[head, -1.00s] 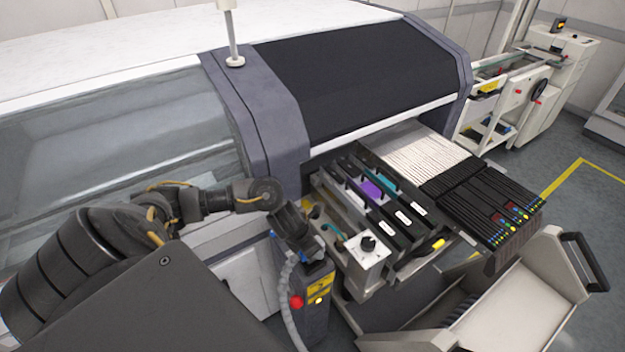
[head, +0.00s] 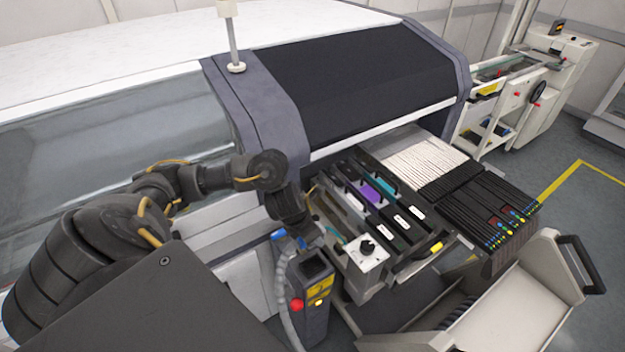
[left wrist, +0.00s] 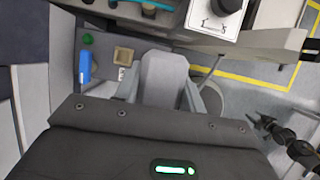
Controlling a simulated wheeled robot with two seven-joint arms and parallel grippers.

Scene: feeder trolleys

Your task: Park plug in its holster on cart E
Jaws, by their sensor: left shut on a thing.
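My left gripper (head: 308,232) hangs low between the machine front and the feeder cart (head: 398,232). In the left wrist view its dark body fills the bottom, and pale grey finger parts (left wrist: 163,75) reach forward. It is shut on the plug, whose own shape is mostly hidden. A thin green cable (head: 335,232) runs from near the fingertips toward the white box with a black knob (head: 366,252). A tan square socket (left wrist: 123,56) lies ahead of the fingers, apart from them; I cannot tell if it is the holster. My right gripper is not in view.
A dark post (head: 313,285) with a red button and yellow label stands just below the gripper. A grey ribbed hose (head: 284,290) and a blue part (left wrist: 84,66) are beside it. A pale bin cart (head: 520,305) stands front right. Floor is open at far right.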

